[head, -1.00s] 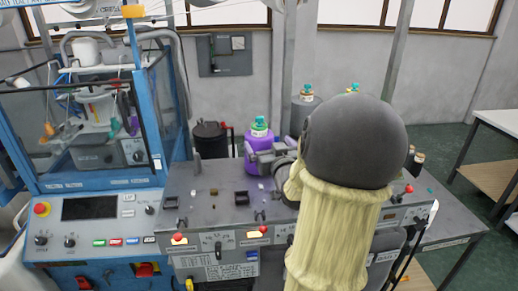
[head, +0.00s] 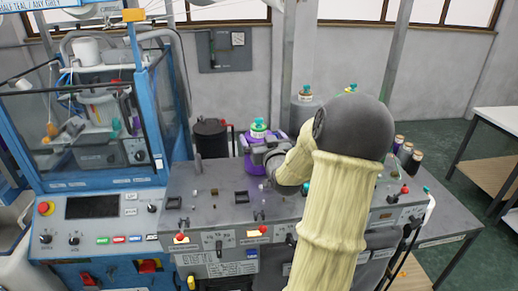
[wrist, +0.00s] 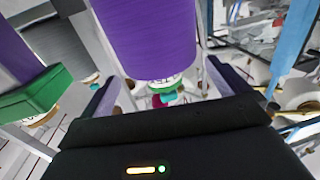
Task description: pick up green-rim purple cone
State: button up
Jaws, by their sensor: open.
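In the head view a purple cone (head: 253,165) with a green and white top stands upright at the back of the grey machine top. My gripper (head: 262,152) is at its right front side and hides part of it. In the wrist view my gripper (wrist: 165,92) is open, and a large purple cone body (wrist: 150,38) with a pale label and teal and pink bits at its end lies in front of the palm, between the fingers. A green-rim purple cone (wrist: 35,95) shows at the left edge, outside the fingers. I cannot tell which one the head view shows.
A grey cone (head: 303,109) with a teal top stands behind my arm. Several dark spools (head: 407,152) stand to the right. A blue-framed machine (head: 150,100) is at left, and a black canister (head: 211,138) stands behind. The machine's front left top is mostly clear.

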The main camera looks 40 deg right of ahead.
jog(key=shift+p+x, duration=0.3)
jog(key=shift+x, duration=0.9)
jog(key=shift+w, duration=0.1)
jog(key=c, duration=1.4)
jog(key=shift+r, duration=0.15)
jog(key=shift+c, duration=0.2)
notch_tip(320, 180, up, 10)
jog(key=shift+f+b, duration=0.1)
jog(key=shift+b, duration=0.9)
notch_tip(320, 180, up, 14)
jog(key=p, duration=1.1)
